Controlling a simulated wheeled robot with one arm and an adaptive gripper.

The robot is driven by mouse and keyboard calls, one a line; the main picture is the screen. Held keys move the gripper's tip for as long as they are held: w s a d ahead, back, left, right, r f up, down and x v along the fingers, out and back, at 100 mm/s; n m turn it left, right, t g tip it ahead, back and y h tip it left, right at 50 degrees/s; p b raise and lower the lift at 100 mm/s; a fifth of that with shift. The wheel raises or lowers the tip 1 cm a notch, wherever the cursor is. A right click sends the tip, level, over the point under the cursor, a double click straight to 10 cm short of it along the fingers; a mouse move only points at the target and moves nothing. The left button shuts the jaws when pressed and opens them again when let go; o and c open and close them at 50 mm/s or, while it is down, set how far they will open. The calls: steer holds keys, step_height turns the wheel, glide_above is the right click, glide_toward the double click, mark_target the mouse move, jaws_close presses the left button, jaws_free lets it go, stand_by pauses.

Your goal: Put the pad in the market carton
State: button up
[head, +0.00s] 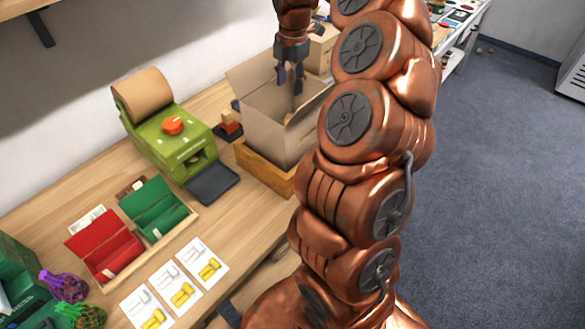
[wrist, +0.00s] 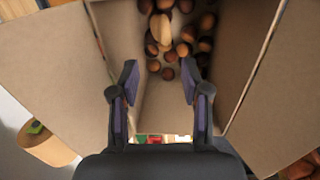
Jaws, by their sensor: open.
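An open cardboard carton (head: 275,120) with raised flaps stands in a low wooden holder on the bench. I take it for the market carton. My gripper (head: 291,85) points down into its mouth. In the wrist view, my gripper (wrist: 159,95) is open with nothing between its fingers. Below it, the carton wall (wrist: 118,35) surrounds several brown chestnuts (wrist: 182,48) on the carton floor. A pale tan oblong piece (wrist: 161,30) lies among them. I cannot tell whether it is the pad. No other pad is clearly seen.
A green machine (head: 165,140) with a brown paper roll (head: 143,93) stands left of the carton, a dark flat plate (head: 212,184) before it. Red (head: 103,245) and green (head: 153,208) boxes and picture cards (head: 202,262) lie nearer. Another carton (head: 322,45) stands behind.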

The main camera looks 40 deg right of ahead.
steer(key=s+a+r+m, duration=0.25)
steer(key=s+a, duration=0.35)
steer(key=a, duration=0.3)
steer(key=s+a+r+m, duration=0.1)
steer(key=s+a+m, duration=0.35)
steer(key=a, duration=0.45)
steer(key=s+a+f+m+g, duration=0.1)
steer(key=s+f+m, duration=0.1)
steer(key=s+m, duration=0.2)
steer(key=s+a+f+m, duration=0.2)
steer(key=s+f+m, duration=0.1)
steer(key=s, duration=0.8)
steer(key=s+a+f+m+g, duration=0.1)
steer(key=s+a+f+m, duration=0.1)
steer(key=s+m, duration=0.4)
steer(key=shift+s+a+f+g, duration=0.15)
steer(key=shift+s+f+g, duration=0.15)
steer(key=shift+s, duration=0.45)
steer(key=shift+c, duration=0.5)
